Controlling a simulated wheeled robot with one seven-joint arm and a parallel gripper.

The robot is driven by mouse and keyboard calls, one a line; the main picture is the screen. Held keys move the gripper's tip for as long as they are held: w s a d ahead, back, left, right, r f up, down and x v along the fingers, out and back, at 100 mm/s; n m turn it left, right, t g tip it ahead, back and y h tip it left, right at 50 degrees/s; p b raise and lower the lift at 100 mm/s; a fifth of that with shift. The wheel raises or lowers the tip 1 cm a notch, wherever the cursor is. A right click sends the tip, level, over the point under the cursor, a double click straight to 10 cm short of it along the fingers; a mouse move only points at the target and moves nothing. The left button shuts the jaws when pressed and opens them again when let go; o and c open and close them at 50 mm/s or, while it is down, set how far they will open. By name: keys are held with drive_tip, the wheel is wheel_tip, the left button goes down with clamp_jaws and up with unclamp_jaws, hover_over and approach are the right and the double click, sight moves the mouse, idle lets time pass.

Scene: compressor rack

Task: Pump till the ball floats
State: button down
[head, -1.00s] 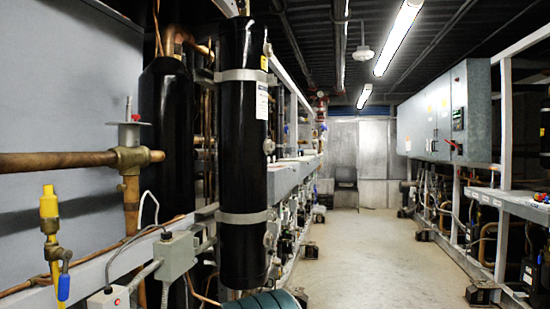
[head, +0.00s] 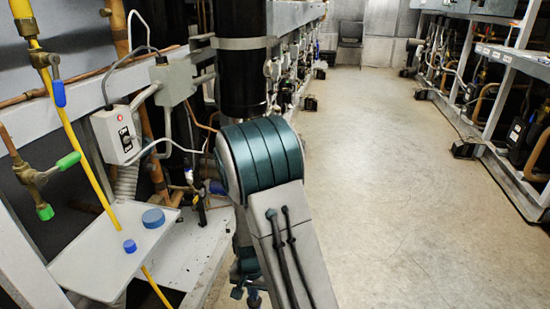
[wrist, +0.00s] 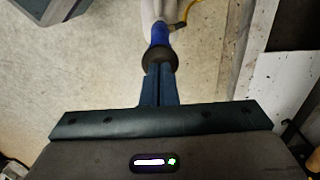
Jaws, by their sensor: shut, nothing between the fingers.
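My gripper (wrist: 159,78) is shut and empty in the wrist view, its two dark fingers pressed together. Just beyond the fingertips is a dark round piece (wrist: 159,58) with a blue part (wrist: 160,34) behind it; I cannot tell whether the fingertips touch it. A pale, tube-like shape (wrist: 152,10) continues past the blue part. Which part of this is the pump is unclear. I cannot make out a ball in either view. In the head view my arm reaches down in the middle, and the gripper's fingers are not clearly seen there.
A pale plate (head: 85,262) at the left carries a blue disc (head: 153,218) and a small blue knob (head: 129,246). A yellow hose (head: 82,150) runs down past it. A grey switch box (head: 117,136) and valves stand close by. The aisle floor (head: 400,190) is clear.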

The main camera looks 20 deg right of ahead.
wheel_tip(320, 180, up, 10)
drive_tip(key=p, duration=0.8)
drive_tip(key=shift+f, duration=0.15)
wheel_tip(320, 180, down, 10)
drive_tip(key=b, duration=0.7)
wheel_tip(320, 180, up, 10)
drive_tip(key=p, duration=0.8)
idle(0.6)
wheel_tip(320, 180, down, 10)
drive_tip(key=b, duration=0.8)
wheel_tip(320, 180, up, 10)
drive_tip(key=p, duration=0.8)
